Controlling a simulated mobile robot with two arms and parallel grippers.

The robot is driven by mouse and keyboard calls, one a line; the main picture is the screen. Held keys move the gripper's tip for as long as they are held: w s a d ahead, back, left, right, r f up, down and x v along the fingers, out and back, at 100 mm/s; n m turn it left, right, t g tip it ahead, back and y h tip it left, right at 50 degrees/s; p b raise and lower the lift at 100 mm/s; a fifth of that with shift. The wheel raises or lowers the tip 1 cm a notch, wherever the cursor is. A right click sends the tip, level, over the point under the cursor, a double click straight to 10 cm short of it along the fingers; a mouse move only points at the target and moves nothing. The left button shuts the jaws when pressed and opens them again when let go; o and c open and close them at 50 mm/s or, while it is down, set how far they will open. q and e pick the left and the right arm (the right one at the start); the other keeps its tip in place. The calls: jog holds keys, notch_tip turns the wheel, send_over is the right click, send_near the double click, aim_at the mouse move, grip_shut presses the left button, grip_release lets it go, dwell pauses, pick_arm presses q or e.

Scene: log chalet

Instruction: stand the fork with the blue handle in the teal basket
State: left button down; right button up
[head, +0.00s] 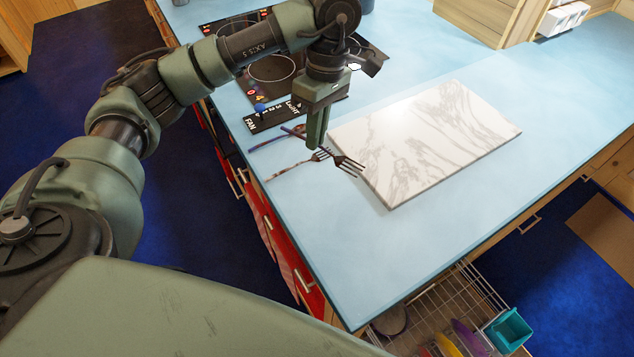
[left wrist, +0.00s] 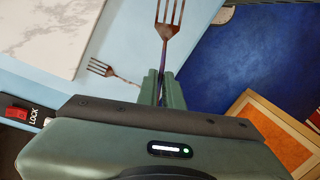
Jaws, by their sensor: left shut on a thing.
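My left gripper (head: 318,143) is shut on a fork with a blue handle (head: 350,164), just above the counter by the marble board. The fork's dark metal tines point to the lower right, and part of its handle is hidden by the fingers. In the left wrist view the gripper (left wrist: 161,88) grips this fork (left wrist: 167,28) with its tines pointing up the picture. The teal basket (head: 510,330) is at the lower right, in the wire rack below the counter edge. My right gripper is not in view.
A second fork (head: 295,165) with a pale brown handle lies beside the held one; it also shows in the left wrist view (left wrist: 101,68). The marble board (head: 425,140) lies right of the gripper. The wire rack (head: 415,335) holds colored plates. The front counter strip is clear.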

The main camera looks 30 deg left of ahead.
pick_arm(q)
jog(key=p, duration=0.2)
send_over(314, 192)
jog(key=f, duration=1.1)
jog(key=shift+w+f, duration=0.15)
jog(key=shift+w, duration=0.15)
notch_tip(314, 192, down, 4)
jog(key=shift+d+p, duration=0.1)
jog(key=shift+p, duration=0.7)
jog(key=shift+f, duration=0.25)
jog(key=c, duration=1.6)
grip_release()
jog(key=shift+o, duration=0.2)
